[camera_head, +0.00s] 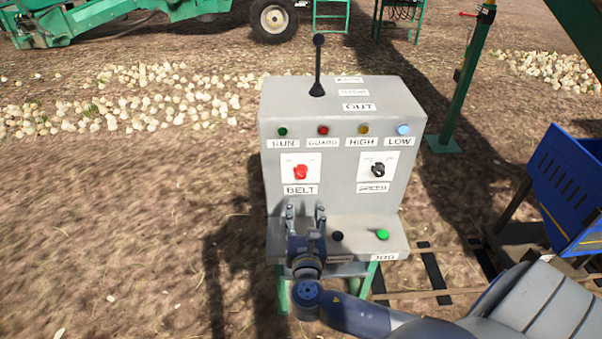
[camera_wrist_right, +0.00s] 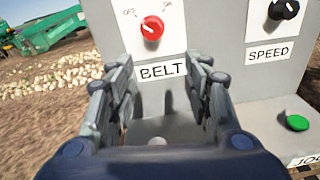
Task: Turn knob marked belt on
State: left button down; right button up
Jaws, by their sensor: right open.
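The red knob (camera_head: 300,171) marked BELT sits on a white plate on the front of the grey control box (camera_head: 333,214). In the right wrist view the red knob (camera_wrist_right: 152,28) shows above the BELT label, with OFF at its upper left and ON at its upper right. Its exact pointer direction is hard to tell. My right gripper (camera_head: 305,208) is open and empty, below the knob and in front of the panel. In the wrist view its fingers (camera_wrist_right: 160,85) stand either side of the BELT label, apart from the knob. My left gripper is not in view.
A black SPEED knob (camera_head: 378,171) sits right of the belt knob. Indicator lamps line the panel above. A black button (camera_head: 337,236) and a green button (camera_head: 382,234) sit on the lower ledge. A black lever (camera_head: 318,65) stands on top. A blue bin (camera_head: 570,190) is at right.

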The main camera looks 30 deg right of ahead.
aim_at(302, 177)
jog(key=shift+n+t, duration=0.4)
jog(key=shift+n, duration=0.3)
jog(key=x, duration=0.3)
jog(key=r+p+x, duration=0.1)
jog(key=x, duration=0.3)
jog(key=r+p+x, duration=0.1)
jog(key=x, duration=0.3)
jog(key=shift+w+a, duration=0.1)
jog(key=shift+w, duration=0.15)
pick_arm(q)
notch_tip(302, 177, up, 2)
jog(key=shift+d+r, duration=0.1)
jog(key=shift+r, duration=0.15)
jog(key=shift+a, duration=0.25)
pick_arm(e)
jog(key=c, duration=1.1)
